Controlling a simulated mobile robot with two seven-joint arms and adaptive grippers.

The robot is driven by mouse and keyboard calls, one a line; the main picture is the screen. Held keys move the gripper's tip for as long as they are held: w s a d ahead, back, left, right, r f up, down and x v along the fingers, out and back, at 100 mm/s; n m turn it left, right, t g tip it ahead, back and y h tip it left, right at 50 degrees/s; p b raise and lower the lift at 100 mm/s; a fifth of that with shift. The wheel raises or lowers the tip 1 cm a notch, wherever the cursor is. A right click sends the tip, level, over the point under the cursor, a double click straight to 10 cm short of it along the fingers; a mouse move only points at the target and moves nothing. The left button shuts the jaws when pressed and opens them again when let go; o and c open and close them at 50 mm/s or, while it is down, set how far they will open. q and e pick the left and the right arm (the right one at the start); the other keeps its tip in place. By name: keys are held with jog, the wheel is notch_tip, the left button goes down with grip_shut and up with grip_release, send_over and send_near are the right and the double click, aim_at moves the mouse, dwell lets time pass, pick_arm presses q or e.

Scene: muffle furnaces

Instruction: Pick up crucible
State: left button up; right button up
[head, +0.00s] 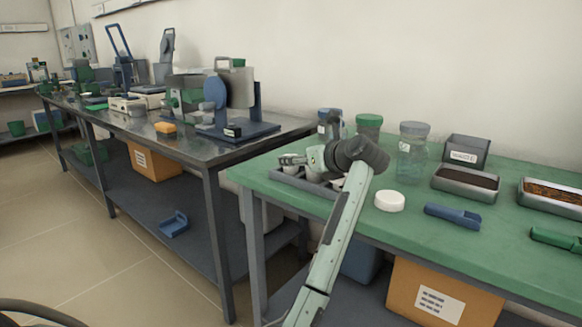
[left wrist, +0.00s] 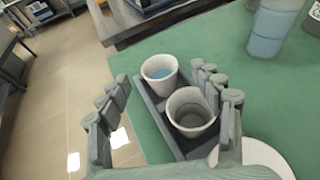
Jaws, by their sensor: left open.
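Two white crucibles stand in a narrow dark grey tray (left wrist: 152,108) on the green table. In the left wrist view the farther crucible (left wrist: 160,68) shows something blue inside. The nearer crucible (left wrist: 192,110) has a grey inside. My left gripper (left wrist: 170,92) is open and empty. Its fingers spread on either side of the tray, with the crucibles seen between them. I cannot tell whether a finger touches the nearer one. In the head view my left gripper (head: 288,161) is over the tray (head: 302,184), and my arm hides part of it. My right gripper is not in view.
A white round lid (head: 390,201) lies right of the tray, near a blue tool (head: 453,215). Several jars, including a clear one (head: 412,150), stand behind. A metal pan (head: 466,184) is farther right. A metal bench (head: 180,145) with equipment stands left, across a gap.

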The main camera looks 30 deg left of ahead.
pick_arm(q)
jog(key=x, duration=0.5)
jog(key=shift+s, duration=0.1)
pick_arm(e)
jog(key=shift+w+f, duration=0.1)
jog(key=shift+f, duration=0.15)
pick_arm(q)
jog(key=c, duration=1.4)
jog(key=shift+r, duration=0.2)
jog(key=shift+r, duration=0.25)
notch_tip(320, 180, up, 4)
jog(key=shift+s+a+f, duration=0.1)
jog(key=shift+s+f, duration=0.05)
jog(key=shift+s, duration=0.05)
jog(key=s+a+r, duration=0.2)
jog(key=s, duration=0.1)
jog(key=s+a+r, duration=0.2)
jog(key=s, duration=0.1)
jog(key=s+a+r, duration=0.2)
jog(key=s, duration=0.1)
jog(key=shift+a+r, duration=0.25)
jog(key=shift+a, duration=0.05)
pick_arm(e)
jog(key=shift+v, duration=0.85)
